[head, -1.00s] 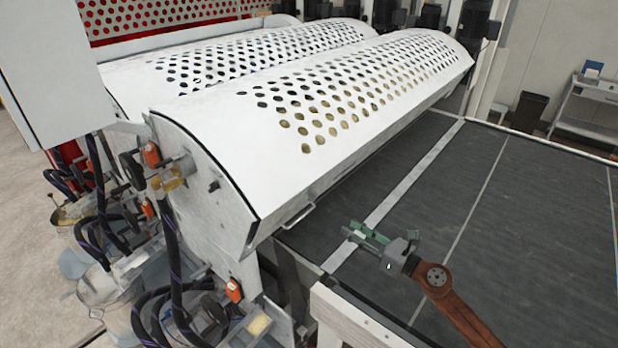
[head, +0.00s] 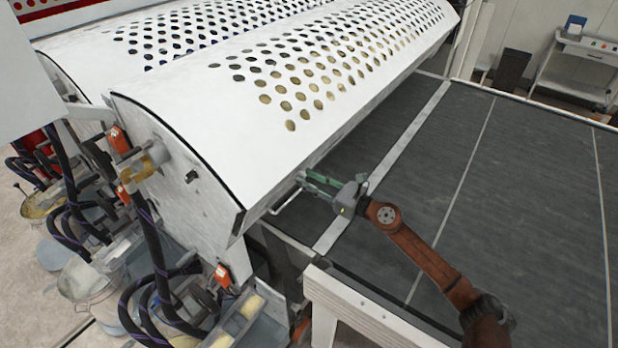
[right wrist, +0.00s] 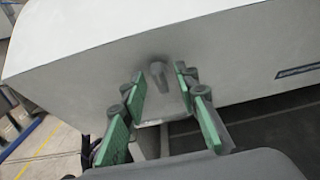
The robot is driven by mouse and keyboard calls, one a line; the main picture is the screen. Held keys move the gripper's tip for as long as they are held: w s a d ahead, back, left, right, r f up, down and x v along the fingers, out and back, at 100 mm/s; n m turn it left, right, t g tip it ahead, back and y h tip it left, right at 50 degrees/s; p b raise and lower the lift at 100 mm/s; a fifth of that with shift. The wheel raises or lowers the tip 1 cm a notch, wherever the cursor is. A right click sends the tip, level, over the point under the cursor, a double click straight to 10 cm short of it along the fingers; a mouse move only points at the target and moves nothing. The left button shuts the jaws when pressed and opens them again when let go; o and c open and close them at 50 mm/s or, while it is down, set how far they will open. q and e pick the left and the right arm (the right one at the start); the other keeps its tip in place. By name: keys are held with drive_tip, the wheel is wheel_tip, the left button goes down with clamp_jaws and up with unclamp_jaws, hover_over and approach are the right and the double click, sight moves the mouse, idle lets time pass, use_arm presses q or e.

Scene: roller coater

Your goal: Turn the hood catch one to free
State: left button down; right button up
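The white hood (head: 200,110) with its perforated top stands over the dark belt. In the right wrist view a short grey knob (right wrist: 158,74), which looks like the hood catch, sticks out from the white hood face (right wrist: 80,70). My right gripper (head: 308,181) is at the hood's lower front edge. Its green-padded fingers (right wrist: 160,98) are spread, one on each side of the knob's line. The knob shows between the fingertips; whether they reach around it I cannot tell. The knob is hidden in the head view. My left gripper is not in view.
A thin pale handle (head: 284,203) is on the hood's front edge, close to my right gripper. The dark belt table (head: 460,190) is clear. Hoses and buckets (head: 85,275) stand at the left. A white cart (head: 585,65) is at the far right.

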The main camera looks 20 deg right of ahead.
drive_tip(key=shift+w+a, duration=0.1)
drive_tip(key=shift+a, duration=0.05)
drive_tip(key=shift+w, duration=0.1)
drive_tip(key=shift+c, duration=0.2)
drive_tip(key=c, duration=0.5)
clamp_jaws()
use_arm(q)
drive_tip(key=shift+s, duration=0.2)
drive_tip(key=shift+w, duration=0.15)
